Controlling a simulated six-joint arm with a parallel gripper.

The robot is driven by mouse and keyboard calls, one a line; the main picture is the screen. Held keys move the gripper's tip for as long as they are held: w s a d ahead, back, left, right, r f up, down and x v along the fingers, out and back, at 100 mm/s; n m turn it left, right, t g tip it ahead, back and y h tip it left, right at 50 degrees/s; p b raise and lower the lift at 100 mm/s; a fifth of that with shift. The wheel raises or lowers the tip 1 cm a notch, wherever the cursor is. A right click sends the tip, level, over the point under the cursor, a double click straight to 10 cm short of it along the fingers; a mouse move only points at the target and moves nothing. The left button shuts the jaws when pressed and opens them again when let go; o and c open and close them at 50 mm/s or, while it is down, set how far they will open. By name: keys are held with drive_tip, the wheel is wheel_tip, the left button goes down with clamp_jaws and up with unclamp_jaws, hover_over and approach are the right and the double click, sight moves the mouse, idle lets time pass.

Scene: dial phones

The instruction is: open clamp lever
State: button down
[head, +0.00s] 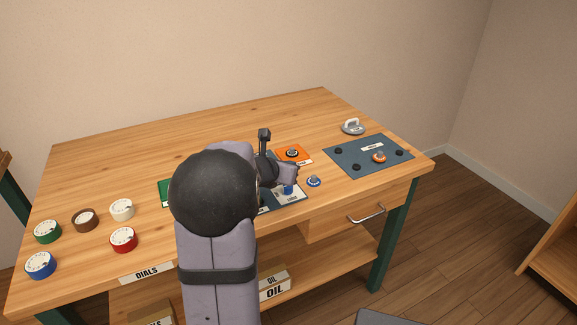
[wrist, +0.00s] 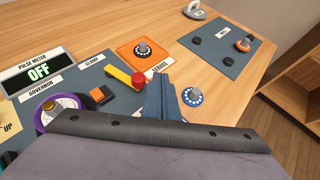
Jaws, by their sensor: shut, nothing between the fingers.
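The clamp lever, a yellow bar (wrist: 119,74) with a red end (wrist: 138,79), lies on the dark panel beside the CLAMP label (wrist: 92,58) in the wrist view. My gripper (wrist: 160,84) is shut and empty. Its blue-grey fingertips are just right of the red end; whether they touch it I cannot tell. In the head view my arm hides most of this panel and the lever cannot be made out.
An orange SERVICE plate (wrist: 126,52) with a knob is behind the lever. An orange-and-black block (wrist: 99,95) and purple ring (wrist: 42,112) are left. A blue-and-white dial (wrist: 192,96) is right. Several dials, including a red one (head: 123,240), stand on the table's left side.

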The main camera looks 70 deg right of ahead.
drive_tip(key=shift+w, duration=0.15)
drive_tip(key=shift+w, duration=0.65)
drive_tip(key=shift+a, duration=0.1)
idle(0.3)
drive_tip(key=shift+s+a, duration=0.1)
drive_tip(key=shift+a, duration=0.45)
drive_tip(key=a, duration=0.1)
drive_tip(key=s+a+b, duration=0.1)
drive_tip(key=a, duration=0.1)
drive_tip(key=shift+s+a+r, duration=0.1)
drive_tip(key=shift+r, duration=0.1)
drive_tip(key=s+a+r+p, duration=0.1)
drive_tip(key=s+a+r, duration=0.1)
drive_tip(key=a+r, duration=0.2)
drive_tip(key=a, duration=0.3)
drive_tip(key=shift+s+a+r+p, duration=0.2)
drive_tip(key=shift+a+r+p, duration=0.1)
drive_tip(key=shift+a+r, duration=0.1)
drive_tip(key=shift+f, duration=0.1)
